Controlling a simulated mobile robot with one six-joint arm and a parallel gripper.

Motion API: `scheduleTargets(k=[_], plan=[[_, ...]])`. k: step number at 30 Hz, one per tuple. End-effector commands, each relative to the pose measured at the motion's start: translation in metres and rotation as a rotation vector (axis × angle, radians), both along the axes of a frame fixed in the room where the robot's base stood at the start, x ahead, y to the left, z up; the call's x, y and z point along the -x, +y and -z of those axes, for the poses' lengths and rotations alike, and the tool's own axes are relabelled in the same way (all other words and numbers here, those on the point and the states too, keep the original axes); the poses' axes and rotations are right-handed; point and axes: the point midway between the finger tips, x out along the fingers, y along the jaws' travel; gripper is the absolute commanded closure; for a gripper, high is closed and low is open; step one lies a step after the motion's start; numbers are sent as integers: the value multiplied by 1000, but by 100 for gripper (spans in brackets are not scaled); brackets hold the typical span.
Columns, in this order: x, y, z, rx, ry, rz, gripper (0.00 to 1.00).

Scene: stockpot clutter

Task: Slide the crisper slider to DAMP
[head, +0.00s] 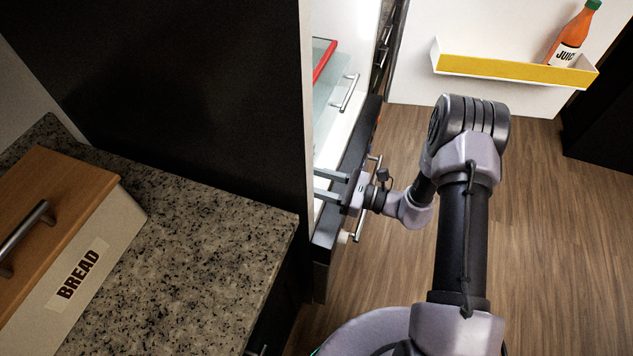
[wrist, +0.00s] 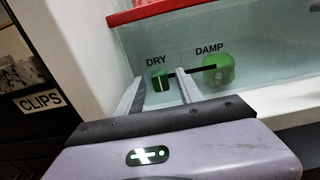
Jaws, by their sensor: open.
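In the wrist view the crisper front (wrist: 275,65) is a pale translucent panel with a dark horizontal slot (wrist: 192,71) between the labels DRY and DAMP. A larger rounded green shape (wrist: 217,70) shows below DAMP, seemingly behind the panel. In the head view my gripper (head: 318,183) reaches left into the open fridge; the knob is hidden there.
A red strip (wrist: 190,11) runs above the panel. A CLIPS label (wrist: 41,103) is at left. In the head view, the fridge door carries a yellow-fronted bin (head: 510,70) with a juice bottle (head: 570,38). A bread box (head: 90,260) stands on the granite counter (head: 190,260).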

Motion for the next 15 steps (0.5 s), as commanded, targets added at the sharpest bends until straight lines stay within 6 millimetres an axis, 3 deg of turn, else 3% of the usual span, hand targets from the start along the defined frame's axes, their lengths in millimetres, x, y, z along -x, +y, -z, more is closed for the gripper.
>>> scheduleTargets(k=[6,12,15], plan=[[0,0,0,0,0,0,58],[0,0,0,0,0,0,98],[0,0,0,0,0,0,100]])
